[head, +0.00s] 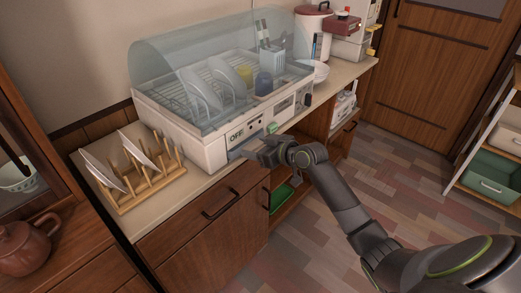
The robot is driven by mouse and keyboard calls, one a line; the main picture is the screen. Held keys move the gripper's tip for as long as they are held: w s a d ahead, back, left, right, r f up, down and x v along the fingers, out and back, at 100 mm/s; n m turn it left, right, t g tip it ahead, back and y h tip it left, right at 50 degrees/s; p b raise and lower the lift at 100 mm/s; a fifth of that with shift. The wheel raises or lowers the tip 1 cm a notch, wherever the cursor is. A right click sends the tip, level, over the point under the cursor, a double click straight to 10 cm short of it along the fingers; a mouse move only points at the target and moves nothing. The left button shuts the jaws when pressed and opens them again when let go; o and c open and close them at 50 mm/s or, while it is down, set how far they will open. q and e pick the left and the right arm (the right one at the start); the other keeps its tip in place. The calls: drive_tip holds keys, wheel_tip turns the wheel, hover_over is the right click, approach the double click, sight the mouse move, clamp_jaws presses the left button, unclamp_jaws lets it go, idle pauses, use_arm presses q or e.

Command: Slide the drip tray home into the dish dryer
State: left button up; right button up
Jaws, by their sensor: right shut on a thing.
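The dish dryer (207,150) is a white box with a clear curved lid (160,60), standing on the counter. Plates, cups and utensils sit in the rack inside it. The drip tray (238,152) shows as a grey-blue strip at the lower front of the dryer, partly out past its front face. My right gripper (256,153) is shut on the tray's front, at the counter's front edge. The fingers hide part of the tray, so I cannot tell exactly how far it sticks out. My left gripper is not in view.
A wooden plate rack (150,190) with plates stands on the counter left of the dryer. A brown teapot (28,243) is at the lower left. A white bowl (320,72) and red-lidded pot (313,22) stand right of the dryer. Open floor (370,165) lies in front.

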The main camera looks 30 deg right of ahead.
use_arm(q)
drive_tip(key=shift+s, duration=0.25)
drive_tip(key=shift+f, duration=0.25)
use_arm(e)
drive_tip(key=shift+w+a, duration=0.3)
drive_tip(key=shift+w, duration=0.4)
drive_tip(key=o, duration=1.2)
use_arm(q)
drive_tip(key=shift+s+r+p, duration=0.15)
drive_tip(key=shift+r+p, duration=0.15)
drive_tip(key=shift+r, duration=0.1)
use_arm(e)
drive_tip(key=v, duration=1.7)
drive_tip(key=shift+s+d+r, duration=0.1)
drive_tip(key=shift+s+d, duration=0.1)
drive_tip(key=shift+s, duration=0.05)
